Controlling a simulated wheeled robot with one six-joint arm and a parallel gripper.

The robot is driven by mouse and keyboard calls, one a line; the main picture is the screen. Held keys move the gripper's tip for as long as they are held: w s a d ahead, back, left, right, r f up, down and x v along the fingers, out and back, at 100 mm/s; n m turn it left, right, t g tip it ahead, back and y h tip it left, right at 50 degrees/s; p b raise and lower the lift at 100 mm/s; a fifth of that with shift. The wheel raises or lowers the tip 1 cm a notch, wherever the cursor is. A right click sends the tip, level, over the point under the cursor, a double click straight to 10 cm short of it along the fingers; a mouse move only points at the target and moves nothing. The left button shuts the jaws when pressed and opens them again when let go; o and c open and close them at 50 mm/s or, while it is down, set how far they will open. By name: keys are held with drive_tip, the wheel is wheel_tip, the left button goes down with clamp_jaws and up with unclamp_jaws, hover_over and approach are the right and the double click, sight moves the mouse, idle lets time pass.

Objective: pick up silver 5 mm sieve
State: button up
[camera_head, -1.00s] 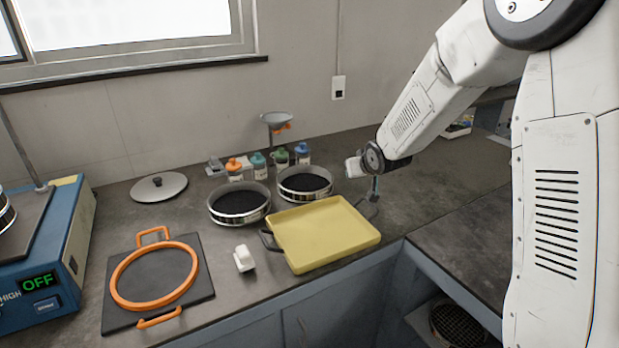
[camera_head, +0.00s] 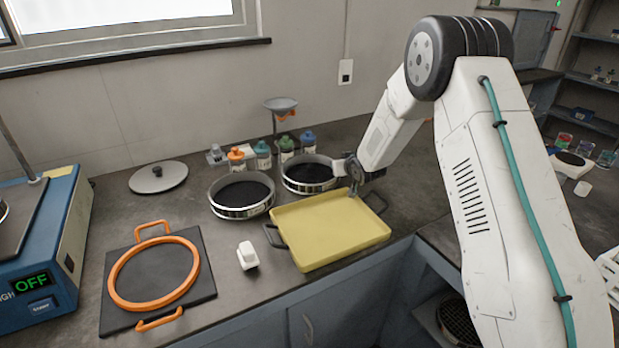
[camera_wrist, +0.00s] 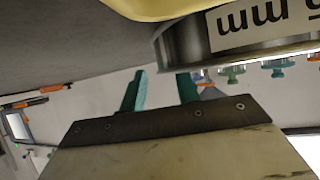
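Two round silver sieves with dark insides stand on the counter in the head view, a left one (camera_head: 243,212) and a right one (camera_head: 309,187). I cannot read which is 5 mm there. My gripper (camera_head: 354,187) is just right of the right sieve, above the back right part of the yellow tray. In the wrist view my gripper (camera_wrist: 162,82) is open, its teal fingers apart with nothing between them. A silver sieve (camera_wrist: 182,45) shows upside down beyond them, apart from the fingers; its label reads "mm", with the number cut off.
The yellow tray (camera_head: 330,235) lies in front of the sieves. Several small bottles (camera_head: 263,155) and a funnel (camera_head: 281,104) stand behind. A grey lid (camera_head: 158,177), a white object (camera_head: 247,256), an orange ring on a dark plate (camera_head: 206,285) and the blue shaker (camera_head: 62,235) are leftward.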

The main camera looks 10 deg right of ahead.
drive_tip(key=shift+w+f, duration=0.2)
drive_tip(key=shift+w, duration=0.2)
drive_tip(key=shift+a, duration=0.1)
drive_tip(key=shift+c, duration=0.3)
clamp_jaws()
